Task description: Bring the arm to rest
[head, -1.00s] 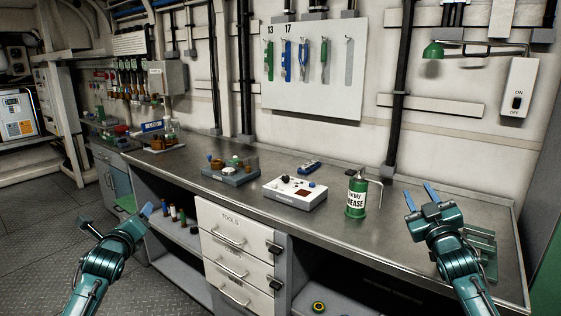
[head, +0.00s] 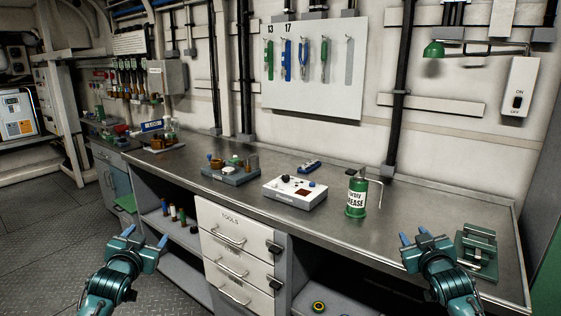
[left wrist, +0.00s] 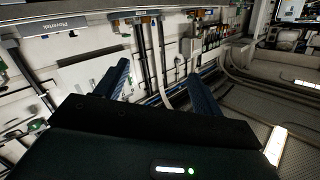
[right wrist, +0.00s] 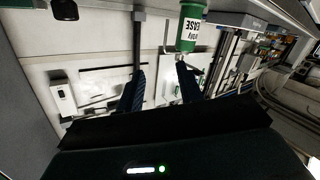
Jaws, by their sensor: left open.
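My left gripper (head: 145,236) is at the lower left of the head view, in front of the bench and lower than its top. Its two blue fingers are apart with nothing between them; they also show apart in the left wrist view (left wrist: 160,85). My right gripper (head: 413,235) is at the lower right, by the bench's front edge. Its fingers are also apart and empty in the right wrist view (right wrist: 160,80). The grease can (head: 356,197) stands on the bench beyond the right gripper, apart from it.
The metal bench (head: 330,228) runs across the view. A green fixture (head: 476,250) stands close right of my right gripper. A white control box (head: 295,192) and a tray of small parts (head: 232,176) are further left. The drawers (head: 238,258) stand between the grippers; floor is clear at left.

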